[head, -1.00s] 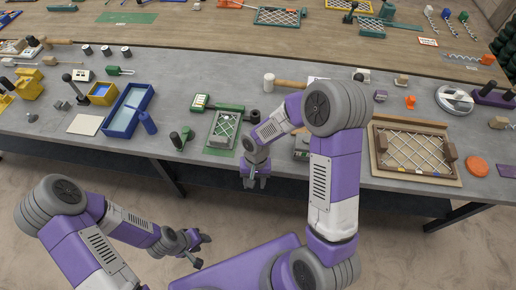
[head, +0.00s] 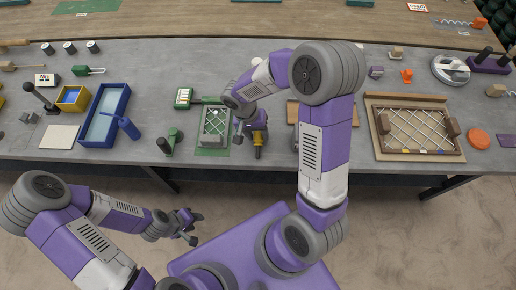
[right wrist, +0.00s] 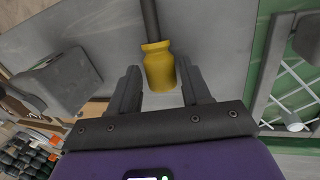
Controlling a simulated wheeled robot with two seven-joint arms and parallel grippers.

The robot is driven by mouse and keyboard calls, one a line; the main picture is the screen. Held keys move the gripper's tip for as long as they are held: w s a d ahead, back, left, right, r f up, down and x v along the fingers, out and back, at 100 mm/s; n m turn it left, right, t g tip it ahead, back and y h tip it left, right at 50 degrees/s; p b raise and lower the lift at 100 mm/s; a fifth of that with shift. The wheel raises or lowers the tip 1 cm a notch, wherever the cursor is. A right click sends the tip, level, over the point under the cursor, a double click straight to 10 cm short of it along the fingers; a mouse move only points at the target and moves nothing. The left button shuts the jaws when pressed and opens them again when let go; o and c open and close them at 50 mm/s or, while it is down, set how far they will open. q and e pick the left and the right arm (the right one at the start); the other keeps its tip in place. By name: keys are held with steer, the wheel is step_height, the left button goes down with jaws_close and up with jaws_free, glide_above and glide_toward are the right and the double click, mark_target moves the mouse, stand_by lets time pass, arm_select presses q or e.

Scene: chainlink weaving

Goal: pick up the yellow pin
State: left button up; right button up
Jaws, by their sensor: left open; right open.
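The yellow pin shows in the head view (head: 257,152) near the table's front edge, mostly hidden by my right gripper (head: 250,136). In the right wrist view the yellow pin (right wrist: 159,68) has a yellow body with a dark rod running from it. It lies between the open fingers of my right gripper (right wrist: 160,88), with a gap to each finger. My left gripper (head: 194,226) is open and empty, low in front of the table and away from the pin.
A small mesh panel on a green mat (head: 211,151) lies just left of the pin. A blue tray (head: 86,138) and a green-handled tool (head: 172,140) are further left. A wooden frame with netting (head: 462,156) lies to the right.

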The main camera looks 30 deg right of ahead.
steer(key=shift+f, duration=0.35)
steer(key=shift+c, duration=0.5)
steer(key=c, duration=0.7)
steer(key=shift+c, duration=0.2)
steer(key=shift+r, duration=0.15)
